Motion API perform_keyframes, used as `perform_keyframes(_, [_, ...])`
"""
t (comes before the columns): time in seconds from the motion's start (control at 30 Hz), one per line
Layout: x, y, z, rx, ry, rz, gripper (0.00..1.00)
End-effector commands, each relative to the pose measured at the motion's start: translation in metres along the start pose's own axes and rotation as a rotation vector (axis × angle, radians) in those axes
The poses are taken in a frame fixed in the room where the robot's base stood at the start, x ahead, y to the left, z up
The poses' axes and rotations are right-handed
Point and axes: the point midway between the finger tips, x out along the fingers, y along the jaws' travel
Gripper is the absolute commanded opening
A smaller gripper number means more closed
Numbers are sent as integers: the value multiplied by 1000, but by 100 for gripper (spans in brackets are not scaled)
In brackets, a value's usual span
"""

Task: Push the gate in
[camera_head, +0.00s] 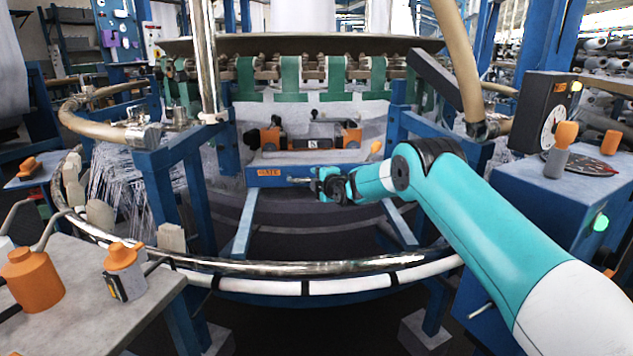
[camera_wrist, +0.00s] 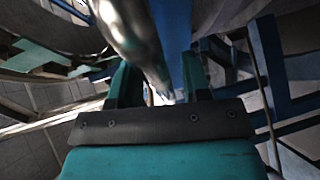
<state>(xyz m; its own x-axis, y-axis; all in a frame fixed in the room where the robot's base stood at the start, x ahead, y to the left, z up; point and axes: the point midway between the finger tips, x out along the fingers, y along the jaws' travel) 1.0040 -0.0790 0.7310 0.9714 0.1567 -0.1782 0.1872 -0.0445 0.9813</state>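The gate (camera_head: 262,177) is a blue box-like front with an orange GATE label. It sits at the middle of the loom in the head view, with two pale rails running forward below it. My gripper (camera_head: 318,186) is at the right part of the gate's front face, close to a small metal piece there. I cannot tell whether they touch. In the wrist view, my gripper's two teal fingers (camera_wrist: 160,72) stand apart, with a blue surface and a shiny metal tube (camera_wrist: 128,30) beyond them. No held object shows clearly.
A shiny ring rail (camera_head: 320,268) curves across in front of the gate. Blue posts stand on both sides. An orange-ended device (camera_head: 310,137) sits above the gate. A grey table (camera_head: 75,290) with orange-topped bottles is at left; a blue cabinet (camera_head: 560,205) is at right.

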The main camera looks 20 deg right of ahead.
Motion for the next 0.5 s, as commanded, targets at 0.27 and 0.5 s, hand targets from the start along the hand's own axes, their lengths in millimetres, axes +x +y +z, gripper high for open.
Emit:
perform_keyframes(0.27, [0, -1, -2, 0, 2, -2, 43])
perform_keyframes(0.5, [-18, 1, -2, 1, 3, -4, 43])
